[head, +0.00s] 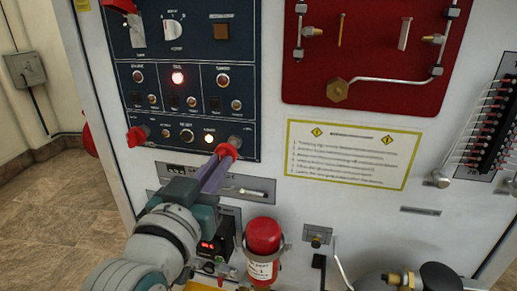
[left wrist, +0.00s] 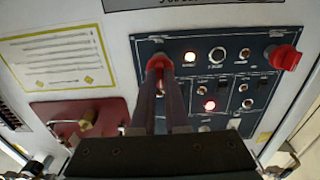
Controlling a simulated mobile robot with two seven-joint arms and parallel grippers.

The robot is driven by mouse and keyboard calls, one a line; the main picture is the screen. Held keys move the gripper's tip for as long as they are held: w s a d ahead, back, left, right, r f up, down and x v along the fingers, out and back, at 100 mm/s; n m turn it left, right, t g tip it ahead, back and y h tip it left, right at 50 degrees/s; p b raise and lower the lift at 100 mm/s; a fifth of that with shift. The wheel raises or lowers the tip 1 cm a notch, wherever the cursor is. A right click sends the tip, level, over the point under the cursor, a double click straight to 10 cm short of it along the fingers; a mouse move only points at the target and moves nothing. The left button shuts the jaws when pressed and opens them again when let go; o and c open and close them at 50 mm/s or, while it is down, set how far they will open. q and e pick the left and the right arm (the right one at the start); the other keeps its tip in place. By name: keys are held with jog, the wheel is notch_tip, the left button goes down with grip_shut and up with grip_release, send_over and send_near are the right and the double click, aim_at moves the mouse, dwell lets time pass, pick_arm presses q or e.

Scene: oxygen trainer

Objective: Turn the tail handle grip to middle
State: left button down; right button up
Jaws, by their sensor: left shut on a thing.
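A red handle grip (head: 227,151) sticks out from the lower right corner of the dark blue control panel (head: 188,105). My left gripper (head: 219,163) comes up from below and is shut on this grip, with the red end at its fingertips. In the left wrist view, the red grip (left wrist: 159,64) sits between the tips of the two fingers (left wrist: 160,75). A second red handle (head: 137,136) is at the panel's lower left, apart from my gripper. The labels by the handles are too small to read. My right gripper is not in view.
A red lamp (head: 178,78) and a pale yellow lamp (head: 209,139) are lit on the panel. A red bottle (head: 263,236) stands below, right of my left arm. A notice plate (head: 354,154) and a red board (head: 375,90) with pipes are to the right.

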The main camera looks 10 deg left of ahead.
pick_arm(q)
jog(key=c, duration=0.9)
grip_release()
jog(key=s+p, duration=0.2)
jog(key=s, duration=0.8)
jog(key=shift+a, duration=0.15)
